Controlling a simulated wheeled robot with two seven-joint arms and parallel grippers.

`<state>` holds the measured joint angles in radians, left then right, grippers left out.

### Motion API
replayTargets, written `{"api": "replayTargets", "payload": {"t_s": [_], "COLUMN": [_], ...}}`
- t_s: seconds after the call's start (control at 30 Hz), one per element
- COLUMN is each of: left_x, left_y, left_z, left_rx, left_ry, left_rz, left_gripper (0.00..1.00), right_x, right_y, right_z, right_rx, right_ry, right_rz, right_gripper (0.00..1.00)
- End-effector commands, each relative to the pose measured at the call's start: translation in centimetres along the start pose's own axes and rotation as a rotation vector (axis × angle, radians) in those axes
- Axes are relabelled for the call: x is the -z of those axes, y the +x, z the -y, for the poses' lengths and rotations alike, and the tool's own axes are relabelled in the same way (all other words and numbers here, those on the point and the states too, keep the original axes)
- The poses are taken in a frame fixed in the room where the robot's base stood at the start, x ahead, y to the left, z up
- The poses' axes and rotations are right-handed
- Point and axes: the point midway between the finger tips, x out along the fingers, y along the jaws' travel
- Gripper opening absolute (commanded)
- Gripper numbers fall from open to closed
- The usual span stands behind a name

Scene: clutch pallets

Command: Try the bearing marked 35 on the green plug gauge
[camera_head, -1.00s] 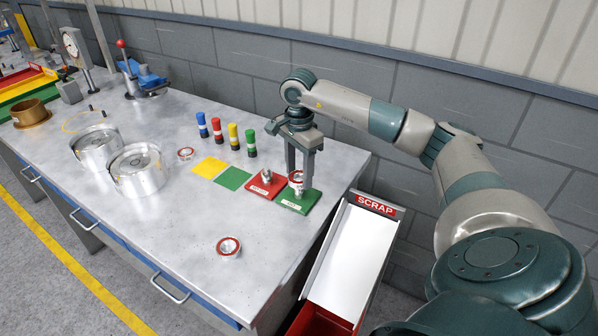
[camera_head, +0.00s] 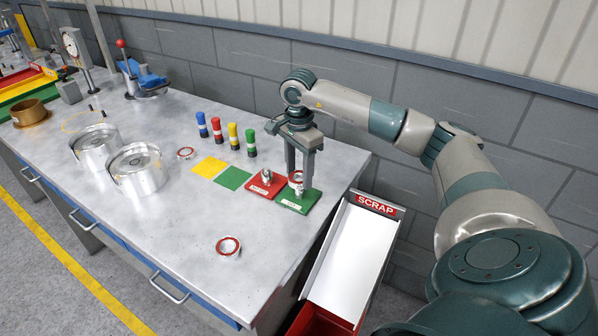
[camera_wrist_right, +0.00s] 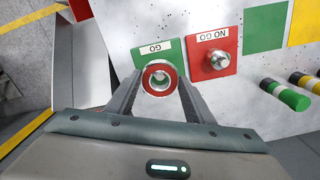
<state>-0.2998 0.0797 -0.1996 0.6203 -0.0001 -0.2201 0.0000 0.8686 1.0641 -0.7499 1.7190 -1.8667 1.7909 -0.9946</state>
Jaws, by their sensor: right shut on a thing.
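My right gripper (camera_head: 298,178) points down over the green GO plate (camera_head: 301,203) and is shut on a red-ringed bearing (camera_wrist_right: 148,82). The bearing lines up with the GO plug; the plug's bright tip shows through its bore in the right wrist view. I cannot tell how far down the plug the bearing sits. Its marking is not legible. The red NO GO plate (camera_head: 263,188) with its bare silver plug (camera_wrist_right: 217,60) stands beside it. My left gripper is not in view.
One red-ringed bearing (camera_head: 228,246) lies near the bench front, another (camera_head: 185,153) farther back. Yellow (camera_head: 209,167) and green (camera_head: 233,179) squares lie left of the gauges, with several coloured cylinders behind. The scrap chute (camera_head: 350,250) stands off the bench's right edge.

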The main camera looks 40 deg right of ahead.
Motion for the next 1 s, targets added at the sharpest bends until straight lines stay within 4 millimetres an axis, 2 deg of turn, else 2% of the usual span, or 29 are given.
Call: {"api": "replayTargets", "payload": {"t_s": [1.0], "left_x": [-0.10], "left_y": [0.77], "left_z": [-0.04], "left_rx": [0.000], "left_ry": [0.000], "left_rz": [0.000], "left_gripper": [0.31], "right_x": [0.01], "right_y": [0.63], "right_z": [0.03], "right_rx": [0.001], "right_ry": [0.000], "right_rz": [0.000], "right_gripper": [0.18]}}
